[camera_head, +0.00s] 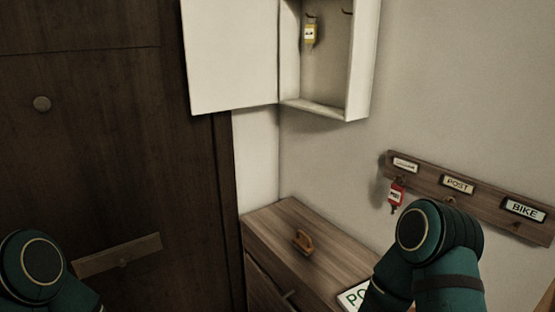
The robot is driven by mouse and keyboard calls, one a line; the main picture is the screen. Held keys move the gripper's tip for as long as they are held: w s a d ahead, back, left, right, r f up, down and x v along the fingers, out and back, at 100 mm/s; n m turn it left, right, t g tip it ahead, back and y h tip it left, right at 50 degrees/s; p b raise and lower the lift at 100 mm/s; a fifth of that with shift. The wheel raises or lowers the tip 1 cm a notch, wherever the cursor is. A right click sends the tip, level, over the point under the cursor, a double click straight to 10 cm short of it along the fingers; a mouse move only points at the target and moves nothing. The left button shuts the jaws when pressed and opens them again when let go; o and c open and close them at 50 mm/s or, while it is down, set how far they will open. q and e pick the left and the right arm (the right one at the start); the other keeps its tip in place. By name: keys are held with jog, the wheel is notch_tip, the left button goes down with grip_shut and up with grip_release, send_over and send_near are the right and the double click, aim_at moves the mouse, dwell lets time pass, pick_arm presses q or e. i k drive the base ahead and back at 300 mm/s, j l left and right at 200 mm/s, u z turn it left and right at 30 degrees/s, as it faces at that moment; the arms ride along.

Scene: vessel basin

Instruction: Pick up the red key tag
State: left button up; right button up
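The red key tag (396,195) hangs below the left end of a wooden wall rack (430,182), under a small white label plate. It has a pale label on its face. My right arm's dark green links are just right of and below it in the picture, and no contact shows. My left arm's link is at the lower left corner. Neither gripper shows, so what they hold cannot be seen.
An open white wall cabinet (362,62) holds a hanging yellow tag (309,33). Rack labels read POST (457,184) and BIKE (524,210). A wooden dresser (275,222) bears an orange-brown object (303,242) and a partly hidden sign (352,297). A dark door (110,120) stands left.

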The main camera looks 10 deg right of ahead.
aim_at(397, 193)
jog(key=k+j+z, duration=0.1)
jog(key=z, duration=0.55)
